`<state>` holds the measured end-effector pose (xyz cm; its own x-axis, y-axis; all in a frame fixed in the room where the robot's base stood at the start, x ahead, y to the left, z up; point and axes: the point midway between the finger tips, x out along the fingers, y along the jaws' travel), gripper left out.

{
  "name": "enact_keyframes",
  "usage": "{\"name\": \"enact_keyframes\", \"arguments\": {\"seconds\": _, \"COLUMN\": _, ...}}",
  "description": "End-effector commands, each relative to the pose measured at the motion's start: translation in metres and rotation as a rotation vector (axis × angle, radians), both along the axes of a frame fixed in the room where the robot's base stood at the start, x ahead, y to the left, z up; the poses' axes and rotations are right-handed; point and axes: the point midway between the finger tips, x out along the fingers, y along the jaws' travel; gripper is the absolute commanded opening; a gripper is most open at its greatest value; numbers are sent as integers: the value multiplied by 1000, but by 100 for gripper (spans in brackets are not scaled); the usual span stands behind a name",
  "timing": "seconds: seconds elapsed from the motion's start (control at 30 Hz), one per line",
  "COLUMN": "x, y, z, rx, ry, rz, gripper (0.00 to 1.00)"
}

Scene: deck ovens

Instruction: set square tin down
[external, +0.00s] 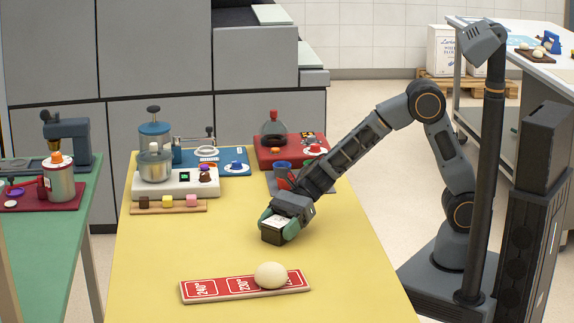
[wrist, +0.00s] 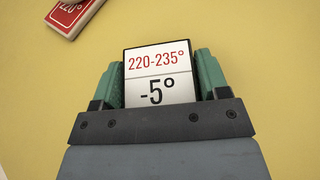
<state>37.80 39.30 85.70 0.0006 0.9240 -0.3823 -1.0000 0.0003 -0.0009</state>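The square tin (external: 272,237) is a small dark box with a white top.
A board with red temperature cards (external: 207,289) lies at the front, with a pale dough ball (external: 271,275) on its right part. A red card (wrist: 68,14) shows at the wrist view's top left. A scale (external: 176,180) and trays stand behind. Yellow table around the tin is clear.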

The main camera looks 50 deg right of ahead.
Motion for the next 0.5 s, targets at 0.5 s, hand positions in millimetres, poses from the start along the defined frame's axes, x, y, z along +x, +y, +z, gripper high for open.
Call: {"name": "enact_keyframes", "arguments": {"seconds": 0.5, "x": 0, "y": 0, "z": 3, "rx": -1, "ry": 1, "rz": 0, "gripper": 89}}
